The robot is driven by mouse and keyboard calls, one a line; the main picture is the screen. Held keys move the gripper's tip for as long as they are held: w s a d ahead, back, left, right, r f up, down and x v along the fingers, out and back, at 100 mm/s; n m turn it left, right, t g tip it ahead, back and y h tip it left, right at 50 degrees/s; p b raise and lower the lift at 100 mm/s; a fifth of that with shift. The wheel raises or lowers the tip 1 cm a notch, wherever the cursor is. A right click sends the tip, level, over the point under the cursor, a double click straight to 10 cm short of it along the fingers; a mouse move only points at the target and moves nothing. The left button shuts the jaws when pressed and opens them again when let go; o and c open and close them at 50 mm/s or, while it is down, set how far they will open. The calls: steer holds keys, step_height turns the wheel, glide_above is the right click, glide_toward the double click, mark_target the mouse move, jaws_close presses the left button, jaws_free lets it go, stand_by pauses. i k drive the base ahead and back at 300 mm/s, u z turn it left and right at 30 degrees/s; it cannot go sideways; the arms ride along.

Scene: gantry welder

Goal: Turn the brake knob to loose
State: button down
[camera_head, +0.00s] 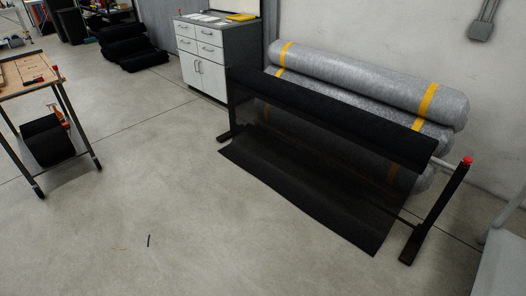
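A small red knob (468,160) sits at the top of the right upright of a dark roll stand (437,212). It looks like the brake knob, but its setting is too small to read. A black roll (345,112) lies across the stand on a pale bar. A dark sheet (310,195) hangs from the roll and spreads onto the floor in front. My gripper is not in view.
Large grey rolls with yellow bands (370,85) lie against the wall behind the stand. A grey drawer cabinet (213,62) stands to their left. A workbench (35,72) is at the far left. The concrete floor in the foreground is mostly clear. A pale surface (503,262) edges in at lower right.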

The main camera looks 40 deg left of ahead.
mark_target(468, 159)
steer(key=i, duration=0.25)
steer(key=u, duration=1)
steer(key=i, duration=1.1)
steer(key=u, duration=0.35)
steer(key=i, duration=0.95)
steer(key=z, duration=1.2)
steer(key=i, duration=0.7)
steer(key=z, duration=0.85)
